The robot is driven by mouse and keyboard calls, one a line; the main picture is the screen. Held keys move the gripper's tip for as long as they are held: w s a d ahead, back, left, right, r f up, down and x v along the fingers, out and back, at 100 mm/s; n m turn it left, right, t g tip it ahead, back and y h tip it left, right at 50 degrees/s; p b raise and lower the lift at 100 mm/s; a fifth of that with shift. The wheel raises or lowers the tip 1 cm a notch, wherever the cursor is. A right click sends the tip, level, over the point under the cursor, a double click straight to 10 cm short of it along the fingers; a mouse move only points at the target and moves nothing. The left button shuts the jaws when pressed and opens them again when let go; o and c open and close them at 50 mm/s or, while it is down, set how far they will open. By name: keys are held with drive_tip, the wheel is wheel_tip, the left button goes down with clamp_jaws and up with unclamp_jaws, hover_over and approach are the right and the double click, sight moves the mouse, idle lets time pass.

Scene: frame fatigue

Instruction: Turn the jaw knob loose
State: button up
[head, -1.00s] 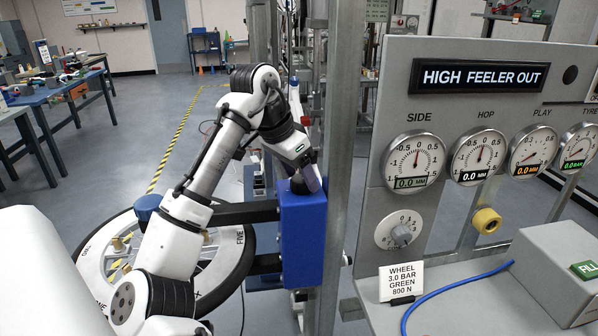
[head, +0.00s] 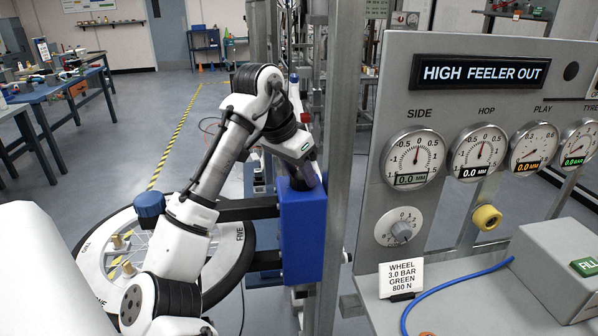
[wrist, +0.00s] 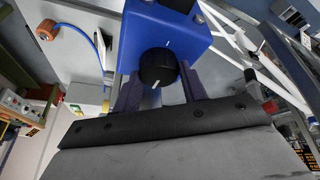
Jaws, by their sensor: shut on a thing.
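The jaw knob (wrist: 158,67) is a round black knob with a white line, on the end of a blue box (wrist: 165,25). In the wrist view its line points down toward me, and a white tick shows on the blue face near its upper edge. My gripper (wrist: 160,78) has one dark finger on each side of the knob and is shut on it. In the head view my gripper (head: 306,180) reaches down to the top of the blue box (head: 303,238), and the knob is mostly hidden there.
A grey post (head: 340,150) stands close right of the box. The gauge panel (head: 450,110) reads "HIGH FEELER OUT". A spoked wheel (head: 105,232) is at left beside a blue knob (head: 150,205) on a black arm. A blue cable (head: 450,291) lies on the bench.

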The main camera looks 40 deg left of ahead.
drive_tip(key=o, duration=1)
drive_tip(key=b+v, duration=0.1)
drive_tip(key=v, duration=1.2)
drive_tip(key=shift+s+r, duration=0.15)
drive_tip(key=shift+r, duration=0.2)
